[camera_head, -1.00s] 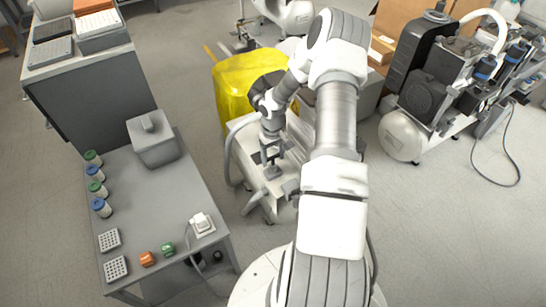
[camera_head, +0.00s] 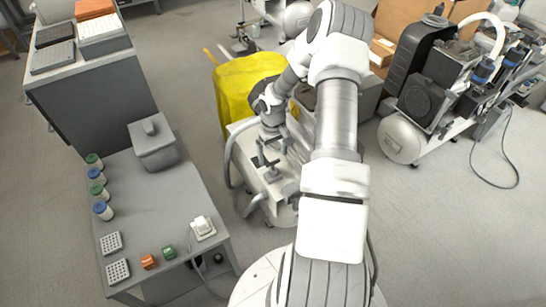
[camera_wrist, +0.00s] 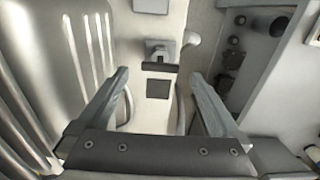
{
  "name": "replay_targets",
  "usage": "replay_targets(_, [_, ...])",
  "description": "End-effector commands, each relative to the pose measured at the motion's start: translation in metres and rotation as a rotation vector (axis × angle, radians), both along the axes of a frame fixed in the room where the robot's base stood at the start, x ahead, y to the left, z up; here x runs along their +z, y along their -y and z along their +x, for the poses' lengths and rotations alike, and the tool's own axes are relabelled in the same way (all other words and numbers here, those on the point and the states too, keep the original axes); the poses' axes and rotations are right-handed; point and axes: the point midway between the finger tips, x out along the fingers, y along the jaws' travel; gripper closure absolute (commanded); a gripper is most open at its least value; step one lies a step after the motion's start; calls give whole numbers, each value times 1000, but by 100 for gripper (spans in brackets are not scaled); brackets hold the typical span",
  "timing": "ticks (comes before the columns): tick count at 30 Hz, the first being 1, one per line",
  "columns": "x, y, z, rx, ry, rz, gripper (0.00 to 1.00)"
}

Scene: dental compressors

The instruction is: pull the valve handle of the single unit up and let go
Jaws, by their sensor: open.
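The white unit (camera_head: 243,157) in front of me stands beside the grey table, partly hidden by my arm. My gripper (camera_head: 268,163) is over it, pointing down. In the wrist view my gripper (camera_wrist: 159,80) is open, with nothing between its fingers. A small grey bracket with a dark crossbar (camera_wrist: 160,67), which looks like the valve handle, lies just beyond the fingertips and between them in the picture. I cannot tell how far below the fingertips it is. The handle cannot be made out in the head view.
A yellow cover (camera_head: 240,90) lies behind the unit. The grey table (camera_head: 165,215) at left holds a grey box (camera_head: 153,145), jars and small blocks. A compressor with a white tank (camera_head: 403,138) stands at right, its cable on the floor. A ribbed metal surface (camera_wrist: 65,60) is close at left in the wrist view.

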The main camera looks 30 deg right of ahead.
Motion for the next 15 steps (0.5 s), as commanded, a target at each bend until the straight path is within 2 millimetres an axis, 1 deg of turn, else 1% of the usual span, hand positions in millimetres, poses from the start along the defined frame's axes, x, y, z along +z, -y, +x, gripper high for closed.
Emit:
replay_targets(1, [18, 1, 1, 0, 3, -2, 0])
replay_targets(6, [61, 1, 1, -1, 4, -2, 0])
replay_targets(12, [107, 1, 0, 0, 3, -3, 0])
replay_targets(15, [124, 0, 0, 0, 3, -2, 0])
